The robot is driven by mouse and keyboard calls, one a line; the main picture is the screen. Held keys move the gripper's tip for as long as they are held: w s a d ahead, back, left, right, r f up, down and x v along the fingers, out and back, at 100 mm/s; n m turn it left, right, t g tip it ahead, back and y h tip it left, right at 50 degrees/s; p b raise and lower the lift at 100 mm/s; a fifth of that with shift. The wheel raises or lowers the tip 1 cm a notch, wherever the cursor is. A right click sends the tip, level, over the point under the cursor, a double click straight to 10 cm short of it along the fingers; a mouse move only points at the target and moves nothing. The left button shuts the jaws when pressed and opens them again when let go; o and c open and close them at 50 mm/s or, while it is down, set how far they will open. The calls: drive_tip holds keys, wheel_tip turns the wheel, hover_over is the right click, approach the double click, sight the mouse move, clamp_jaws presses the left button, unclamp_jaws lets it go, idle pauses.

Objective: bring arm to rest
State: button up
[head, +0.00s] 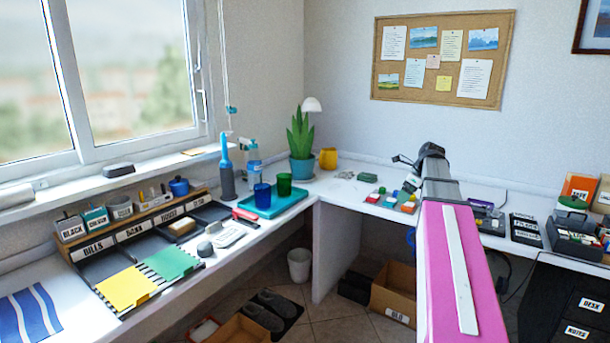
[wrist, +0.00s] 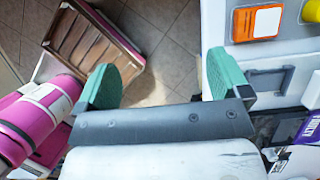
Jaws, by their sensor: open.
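My gripper (wrist: 161,80) shows in the wrist view with its two green fingers spread wide apart. It is open, with nothing between the fingers; tiled floor shows beyond them.
The white desk (head: 343,190) carries a plant (head: 301,137), a teal tray (head: 262,208) with cups, and label boxes. In the wrist view a desk edge with an orange item (wrist: 258,22) lies close to the right finger. A cardboard box (head: 393,291) stands below.

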drive_tip(key=s+a+f+n+g+h, duration=0.1)
drive_tip(key=s+a+f+n, duration=0.5)
drive_tip(key=f, duration=0.4)
drive_tip(key=s+a+f+n+h, duration=0.1)
drive_tip(key=s+a+f+n, duration=0.5)
drive_tip(key=s+f+n, duration=0.2)
drive_tip(key=s+a+f+n+g+h, duration=0.1)
drive_tip(key=s+a+f+n, duration=0.5)
drive_tip(key=f+n, duration=0.4)
drive_tip(key=shift+s+a+f+n+g+h, duration=0.2)
drive_tip(key=shift+s+f+n+g+h, duration=0.15)
drive_tip(key=shift+s+f, duration=0.45)
drive_tip(key=shift+w+f, duration=0.15)
